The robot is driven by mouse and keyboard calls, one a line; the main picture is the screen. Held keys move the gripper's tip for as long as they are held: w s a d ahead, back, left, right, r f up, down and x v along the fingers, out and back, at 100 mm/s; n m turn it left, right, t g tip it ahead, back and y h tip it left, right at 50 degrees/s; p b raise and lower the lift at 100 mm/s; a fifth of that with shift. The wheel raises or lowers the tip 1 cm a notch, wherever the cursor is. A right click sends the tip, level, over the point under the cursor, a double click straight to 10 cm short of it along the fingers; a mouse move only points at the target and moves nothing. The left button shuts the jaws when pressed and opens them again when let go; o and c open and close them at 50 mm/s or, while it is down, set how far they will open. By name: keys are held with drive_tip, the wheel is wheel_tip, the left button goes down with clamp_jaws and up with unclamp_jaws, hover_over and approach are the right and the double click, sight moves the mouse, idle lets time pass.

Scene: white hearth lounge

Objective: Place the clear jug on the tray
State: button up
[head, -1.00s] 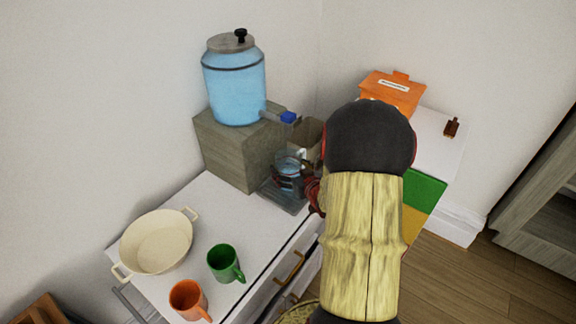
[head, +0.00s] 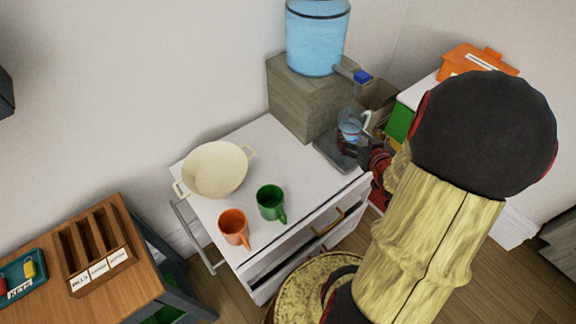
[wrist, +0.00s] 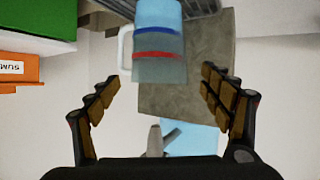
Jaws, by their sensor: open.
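The clear jug (head: 350,125) holds blue liquid and stands under the dispenser tap, on or over a dark grey flat plate (head: 328,152). In the wrist view the jug (wrist: 160,68) appears upside down, with blue and red bands and a white handle at its left. My gripper (head: 368,150) is beside the jug at counter level, partly hidden by my arm. A small teal tray (head: 40,262), labelled KEYS, lies on the wooden table.
The blue dispenser (head: 318,40) stands on a grey block (head: 300,95). A cream pan (head: 215,170), green mug (head: 271,202) and orange mug (head: 234,228) occupy the white counter (head: 262,140). A slotted wooden organiser (head: 95,248) sits on the wooden table (head: 150,270).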

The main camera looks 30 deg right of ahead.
drive_tip(key=w+a+r+n+g+y, duration=0.1)
drive_tip(key=w+a+r+n+g, duration=0.2)
drive_tip(key=a+r, duration=1)
drive_tip(key=s+a+r+g+y, duration=0.1)
drive_tip(key=s+a, duration=0.3)
drive_tip(key=a, duration=0.3)
drive_tip(key=s+a+r+n+g+y, duration=0.1)
drive_tip(key=s+a+r+y, duration=0.1)
drive_tip(key=a, duration=0.5)
drive_tip(key=s+a+r+g+y, duration=0.1)
drive_tip(key=s+a, duration=0.4)
drive_tip(key=a, duration=0.2)
drive_tip(key=shift+s+a+r+y, duration=0.15)
drive_tip(key=shift+s+a+y, duration=0.15)
drive_tip(key=shift+y, duration=0.1)
drive_tip(key=shift+d, duration=0.1)
